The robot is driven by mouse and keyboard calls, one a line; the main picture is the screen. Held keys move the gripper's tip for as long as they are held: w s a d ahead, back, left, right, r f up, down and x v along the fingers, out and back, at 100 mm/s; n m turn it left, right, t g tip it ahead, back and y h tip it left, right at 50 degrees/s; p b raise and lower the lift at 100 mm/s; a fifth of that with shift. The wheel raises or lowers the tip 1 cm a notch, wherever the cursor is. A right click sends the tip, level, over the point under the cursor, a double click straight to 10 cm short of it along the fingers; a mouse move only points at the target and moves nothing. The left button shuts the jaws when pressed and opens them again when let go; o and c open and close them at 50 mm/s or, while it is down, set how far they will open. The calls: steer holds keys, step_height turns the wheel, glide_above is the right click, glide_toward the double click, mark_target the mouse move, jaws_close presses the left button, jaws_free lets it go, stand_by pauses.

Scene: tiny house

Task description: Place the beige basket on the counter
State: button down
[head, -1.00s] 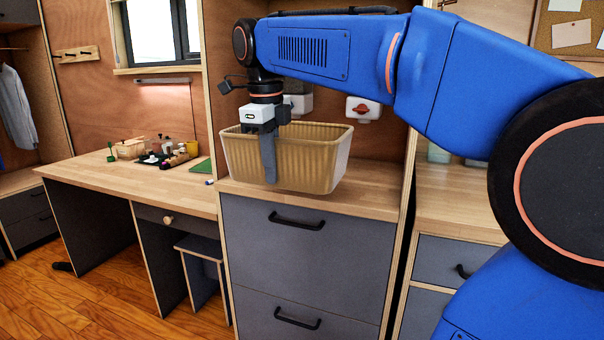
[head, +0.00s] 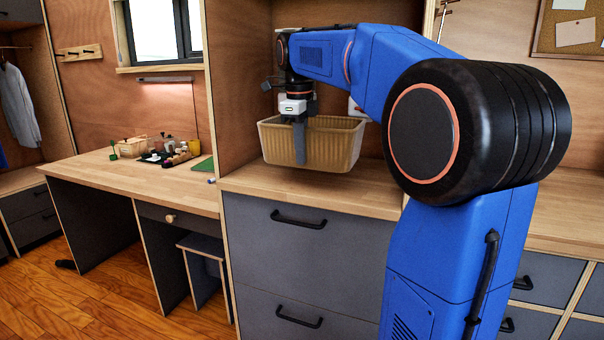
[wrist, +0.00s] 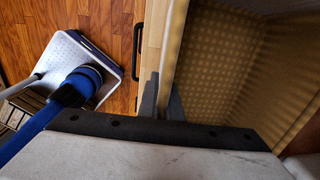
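The beige basket (head: 340,147) is upright over the back part of the wooden counter (head: 310,190), inside an alcove above grey drawers. I cannot tell whether its bottom touches the counter or hangs just above it. My gripper (head: 300,148) points down at the basket's front wall, with one grey finger outside it. In the wrist view my gripper (wrist: 163,98) has its fingers on either side of the basket's rim (wrist: 177,50), shut on that wall. The basket's inside looks empty where it shows in the wrist view.
A desk (head: 125,178) at left holds a dark tray (head: 160,158) with small items, a small basket and a green mat. Grey drawers (head: 290,255) with black handles are below the counter. The counter's front strip is clear. My arm hides the alcove's right side.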

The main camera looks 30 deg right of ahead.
steer(key=shift+f, duration=2.65)
steer(key=shift+w+d+f, duration=0.1)
steer(key=shift+d+f, duration=0.05)
steer(key=shift+f, duration=0.2)
steer(key=shift+f, duration=0.1)
steer(key=c, duration=2)
jaws_free()
steer(key=r, duration=0.8)
steer(key=a+r, duration=0.1)
steer(key=r, duration=0.3)
steer(key=shift+s, duration=0.4)
